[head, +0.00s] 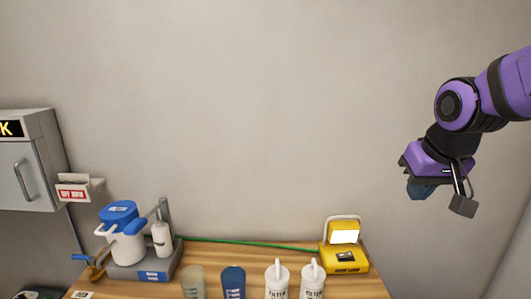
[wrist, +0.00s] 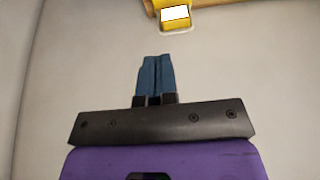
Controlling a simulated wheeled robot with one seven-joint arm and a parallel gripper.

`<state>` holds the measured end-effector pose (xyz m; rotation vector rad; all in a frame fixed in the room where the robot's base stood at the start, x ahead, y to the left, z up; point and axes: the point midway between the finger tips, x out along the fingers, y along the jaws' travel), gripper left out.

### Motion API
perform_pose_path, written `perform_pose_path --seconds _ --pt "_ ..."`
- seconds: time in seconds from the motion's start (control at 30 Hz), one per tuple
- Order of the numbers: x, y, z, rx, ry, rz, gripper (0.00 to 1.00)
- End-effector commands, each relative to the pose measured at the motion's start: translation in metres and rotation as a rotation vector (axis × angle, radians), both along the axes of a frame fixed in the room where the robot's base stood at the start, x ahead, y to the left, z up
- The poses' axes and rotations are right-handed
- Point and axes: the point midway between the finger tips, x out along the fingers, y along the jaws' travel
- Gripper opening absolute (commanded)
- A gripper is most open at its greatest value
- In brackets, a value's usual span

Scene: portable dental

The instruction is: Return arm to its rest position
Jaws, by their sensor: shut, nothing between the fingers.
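My purple arm reaches in from the right edge of the head view. My gripper (head: 421,191) hangs at the right, above and to the right of the wooden table (head: 215,283). Its blue fingers also show in the wrist view (wrist: 155,80), pressed together with nothing between them. Nothing touches the gripper. Plain grey wall lies behind it.
A yellow lamp unit (head: 345,256) stands at the table's back right, below and left of my gripper. A blue-lidded jug (head: 121,236), two white filter bottles (head: 277,282) and two cups (head: 233,283) stand further left. A grey cabinet (head: 30,170) hangs at the far left.

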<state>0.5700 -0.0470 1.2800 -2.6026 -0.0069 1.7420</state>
Motion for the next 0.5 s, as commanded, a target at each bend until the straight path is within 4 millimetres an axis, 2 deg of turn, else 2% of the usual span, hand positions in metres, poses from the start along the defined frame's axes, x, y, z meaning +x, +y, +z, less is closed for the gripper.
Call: perform_pose_path --seconds 0.1,0.3,0.5 --pt "-0.034 -0.008 0.017 -0.001 -0.024 -0.003 0.0" --pt "-0.088 -0.017 0.032 -0.003 -0.051 -0.003 0.0" --pt "-0.127 -0.021 0.037 -0.007 -0.067 0.0 0.0"
